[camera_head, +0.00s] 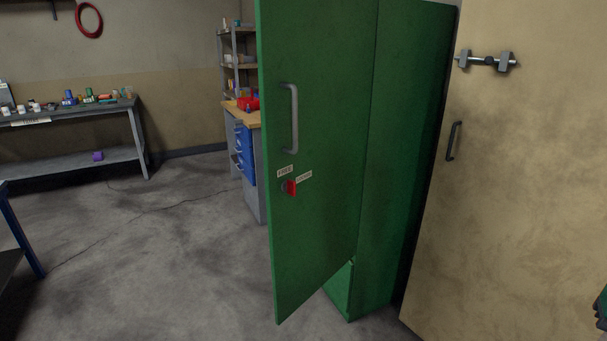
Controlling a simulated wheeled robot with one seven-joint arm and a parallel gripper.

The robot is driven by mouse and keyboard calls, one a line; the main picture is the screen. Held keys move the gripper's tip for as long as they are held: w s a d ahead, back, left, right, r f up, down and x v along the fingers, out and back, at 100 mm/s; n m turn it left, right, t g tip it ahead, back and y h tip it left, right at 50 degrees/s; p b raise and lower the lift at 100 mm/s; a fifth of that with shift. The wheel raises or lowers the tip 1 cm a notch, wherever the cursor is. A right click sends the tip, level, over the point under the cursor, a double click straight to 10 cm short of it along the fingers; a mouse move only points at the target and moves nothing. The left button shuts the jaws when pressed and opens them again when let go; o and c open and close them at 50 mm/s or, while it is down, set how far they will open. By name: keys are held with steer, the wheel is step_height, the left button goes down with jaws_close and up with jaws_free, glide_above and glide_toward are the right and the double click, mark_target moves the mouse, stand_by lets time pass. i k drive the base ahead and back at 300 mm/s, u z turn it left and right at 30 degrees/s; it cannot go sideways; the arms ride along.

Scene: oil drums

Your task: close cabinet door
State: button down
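A tall green cabinet (392,200) stands in the middle of the head view, with its top cut off by the frame. Its green door (325,150) stands open, swung out toward the left and front. The door's lower free corner juts out over the floor, and a low part of the cabinet (341,288) shows past its bottom edge. The door carries a grey vertical handle (292,118) and, below it, a red knob (290,187) between two small labels. The cabinet's inside is hidden behind the door.
A large beige panel (520,190) with a dark handle and a metal latch stands close at the right. Behind the door are a workbench with blue drawers (245,153) and a shelf. A grey table (70,112) stands at the left wall. The left floor is mostly clear.

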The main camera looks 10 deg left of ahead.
mark_target(316, 58)
steer(key=i, duration=0.9)
steer(key=u, duration=0.05)
